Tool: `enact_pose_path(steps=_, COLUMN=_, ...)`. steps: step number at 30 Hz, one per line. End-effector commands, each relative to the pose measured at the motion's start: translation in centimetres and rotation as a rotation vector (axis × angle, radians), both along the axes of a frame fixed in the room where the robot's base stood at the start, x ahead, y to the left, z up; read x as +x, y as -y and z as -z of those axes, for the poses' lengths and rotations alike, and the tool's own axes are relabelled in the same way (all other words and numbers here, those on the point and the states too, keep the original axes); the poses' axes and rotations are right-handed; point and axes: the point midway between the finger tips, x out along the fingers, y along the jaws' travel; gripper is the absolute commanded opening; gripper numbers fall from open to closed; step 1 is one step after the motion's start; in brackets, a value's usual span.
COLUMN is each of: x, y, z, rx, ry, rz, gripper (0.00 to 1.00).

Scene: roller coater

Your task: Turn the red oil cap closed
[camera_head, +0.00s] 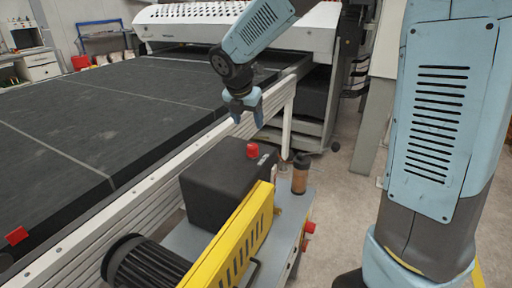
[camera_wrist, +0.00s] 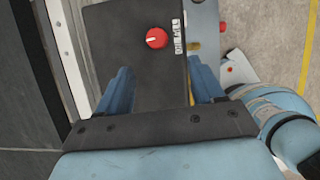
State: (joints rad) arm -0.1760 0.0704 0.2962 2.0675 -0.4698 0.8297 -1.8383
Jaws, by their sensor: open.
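The red oil cap (camera_head: 252,151) sits on top of a dark box-shaped tank (camera_head: 222,182) beside the conveyor. In the wrist view the red cap (camera_wrist: 157,38) is round with a pale line mark, on the dark tank top (camera_wrist: 125,30) next to a label. My gripper (camera_head: 247,118) hangs above and behind the cap in the head view, pointing down, apart from it. In the wrist view my gripper's two blue fingers (camera_wrist: 162,85) are spread wide with nothing between them; the cap lies beyond the fingertips, roughly centred between them.
A yellow guard (camera_head: 240,240) and a black motor (camera_head: 150,264) stand in front of the tank. A brown cylinder (camera_head: 300,175) is at its right. The conveyor's metal side rail (camera_head: 130,210) runs along the left. Red knobs (camera_head: 308,227) stick out at the unit's right side.

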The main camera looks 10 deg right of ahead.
Motion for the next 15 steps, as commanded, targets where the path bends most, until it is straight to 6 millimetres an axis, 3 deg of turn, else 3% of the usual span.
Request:
enact_pose_path(steps=8, x=1.0, y=-0.3, z=1.9, rx=-0.02, ry=-0.013, rz=-0.054, gripper=0.67)
enact_pose_path(steps=15, x=2.2, y=0.5, z=5.7, rx=-0.018, ry=-0.016, rz=-0.052, gripper=0.67)
